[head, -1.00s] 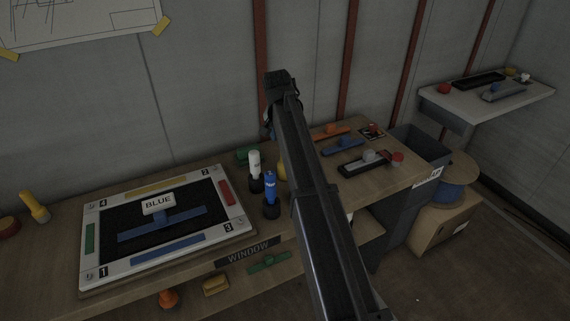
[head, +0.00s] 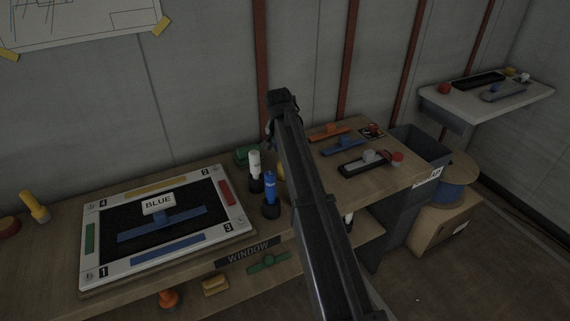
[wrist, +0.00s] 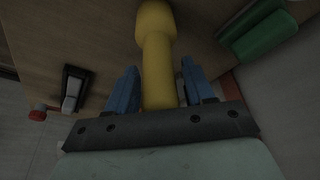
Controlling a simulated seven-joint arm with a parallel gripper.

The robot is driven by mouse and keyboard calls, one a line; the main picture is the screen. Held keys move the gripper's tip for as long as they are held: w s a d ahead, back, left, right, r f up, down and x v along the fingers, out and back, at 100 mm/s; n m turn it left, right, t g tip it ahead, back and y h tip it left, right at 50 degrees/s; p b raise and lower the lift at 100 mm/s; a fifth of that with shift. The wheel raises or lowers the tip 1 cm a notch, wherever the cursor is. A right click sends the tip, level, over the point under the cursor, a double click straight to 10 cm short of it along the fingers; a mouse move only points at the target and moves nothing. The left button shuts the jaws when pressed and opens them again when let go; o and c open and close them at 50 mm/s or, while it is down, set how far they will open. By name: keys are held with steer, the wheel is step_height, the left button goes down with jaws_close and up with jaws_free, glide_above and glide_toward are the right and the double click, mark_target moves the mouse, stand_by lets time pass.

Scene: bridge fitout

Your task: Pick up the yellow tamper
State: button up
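The yellow tamper (wrist: 155,50) is in the middle of the wrist view, with a wider rounded end and a narrower shaft. My gripper (wrist: 160,85) is open, with one blue finger on each side of the shaft and narrow gaps at most. Whether either finger touches it I cannot tell. In the head view only a sliver of the yellow tamper (head: 281,173) shows beside my arm, on the bench behind the blue bottle. My gripper is hidden behind my arm there.
A green object (wrist: 258,35) lies close to the tamper. A white-topped bottle (head: 254,165) and a blue bottle (head: 270,188) stand just left of my arm. The framed board (head: 240,232) fills the bench's left. Orange and blue handled strips (head: 342,147) lie right of my arm.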

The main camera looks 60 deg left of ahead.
jaws_close()
stand_by(0.4)
steer(key=shift+r, duration=0.1)
step_height(320, 180, up, 10)
steer(key=shift+f, duration=0.1)
stand_by(0.5)
steer(key=shift+c, duration=2)
jaws_free()
jaws_close()
